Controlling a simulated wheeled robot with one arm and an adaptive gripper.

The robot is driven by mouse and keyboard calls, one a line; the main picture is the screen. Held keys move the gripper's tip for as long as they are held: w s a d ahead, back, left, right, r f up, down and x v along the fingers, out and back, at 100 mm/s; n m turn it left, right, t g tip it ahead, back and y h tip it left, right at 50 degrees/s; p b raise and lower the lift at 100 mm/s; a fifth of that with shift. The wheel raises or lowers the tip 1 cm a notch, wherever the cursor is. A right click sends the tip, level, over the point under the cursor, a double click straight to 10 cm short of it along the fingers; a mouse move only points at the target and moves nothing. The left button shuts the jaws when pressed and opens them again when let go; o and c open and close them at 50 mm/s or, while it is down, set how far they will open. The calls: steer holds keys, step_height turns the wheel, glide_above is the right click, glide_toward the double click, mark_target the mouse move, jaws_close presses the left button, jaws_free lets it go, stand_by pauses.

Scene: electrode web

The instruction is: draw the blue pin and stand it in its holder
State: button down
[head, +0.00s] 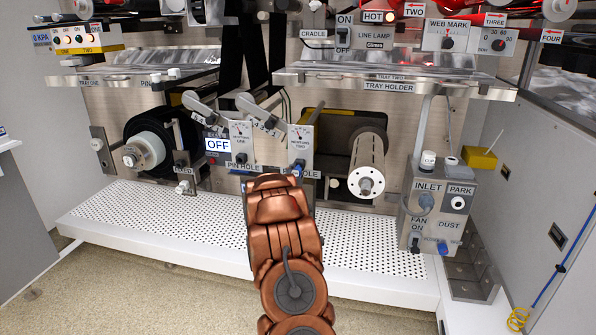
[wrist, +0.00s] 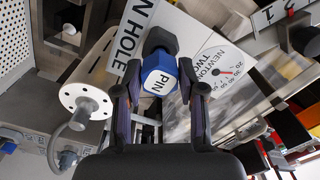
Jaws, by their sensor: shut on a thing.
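The blue pin (wrist: 160,82) has a blue, faceted head marked PIN on its white end face. In the wrist view it sits between my two fingertips, with a dark collar behind it toward the panel marked PIN HOLE and NEWTONS TWO. My gripper (wrist: 159,70) is shut on its head. In the head view a bit of the blue pin (head: 297,167) shows at the panel's lower part, just above my arm, which hides my fingertips. I cannot tell how deep the pin is in its hole.
A flanged metal roller (head: 367,165) stands right of the pin, close to my gripper. A dark roll with a white core (head: 147,150) is at the left. The dust box (head: 437,210) is at the right. The perforated white deck (head: 190,225) below is bare.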

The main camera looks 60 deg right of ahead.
steer(key=shift+b+v, duration=0.55)
steer(key=shift+v, duration=0.7)
steer(key=shift+a, duration=0.1)
